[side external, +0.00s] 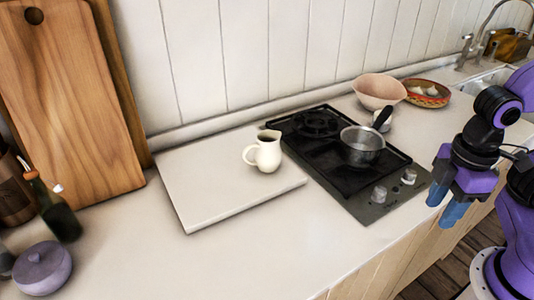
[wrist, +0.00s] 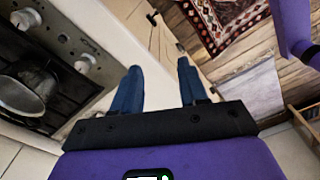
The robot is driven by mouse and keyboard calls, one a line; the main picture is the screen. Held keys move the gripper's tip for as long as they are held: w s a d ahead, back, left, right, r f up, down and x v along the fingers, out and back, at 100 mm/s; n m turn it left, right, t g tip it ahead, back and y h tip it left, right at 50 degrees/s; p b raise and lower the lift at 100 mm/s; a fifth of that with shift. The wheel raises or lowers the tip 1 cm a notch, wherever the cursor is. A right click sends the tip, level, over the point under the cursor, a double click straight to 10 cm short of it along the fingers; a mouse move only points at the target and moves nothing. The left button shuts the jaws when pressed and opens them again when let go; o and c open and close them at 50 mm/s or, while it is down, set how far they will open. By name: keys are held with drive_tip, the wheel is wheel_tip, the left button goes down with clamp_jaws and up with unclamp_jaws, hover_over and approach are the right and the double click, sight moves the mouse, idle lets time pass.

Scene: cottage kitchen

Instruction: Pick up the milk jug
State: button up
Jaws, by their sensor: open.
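The milk jug (side external: 264,151) is cream white, stands upright on a pale square board (side external: 215,185) and has its handle toward the left. It is close to the left edge of the stove. My gripper (side external: 446,204) is at the right in the side view, near the counter's front edge, well apart from the jug. Its two blue fingers are open with nothing between them, as the wrist view (wrist: 157,85) also shows. The jug is not in the wrist view.
A black stove (side external: 312,157) with a metal saucepan (side external: 362,147) lies between my gripper and the jug. Behind are a pink bowl (side external: 379,91) and a patterned bowl (side external: 428,94). A dark green bottle (side external: 54,208) and a lilac pot (side external: 42,268) stand at left. The front counter is clear.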

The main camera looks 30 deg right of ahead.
drive_tip(key=w+a+r+m, duration=0.5)
drive_tip(key=w+a+m, duration=0.3)
drive_tip(key=w+a, duration=0.3)
wheel_tip(320, 180, up, 2)
drive_tip(key=m, duration=2.2)
hover_over(248, 162)
drive_tip(key=w, duration=0.1)
wheel_tip(248, 162, down, 12)
drive_tip(key=shift+d+r, duration=0.1)
drive_tip(key=shift+r, duration=0.1)
drive_tip(key=shift+s+f, duration=0.2)
drive_tip(key=shift+f, duration=2.45)
clamp_jaws()
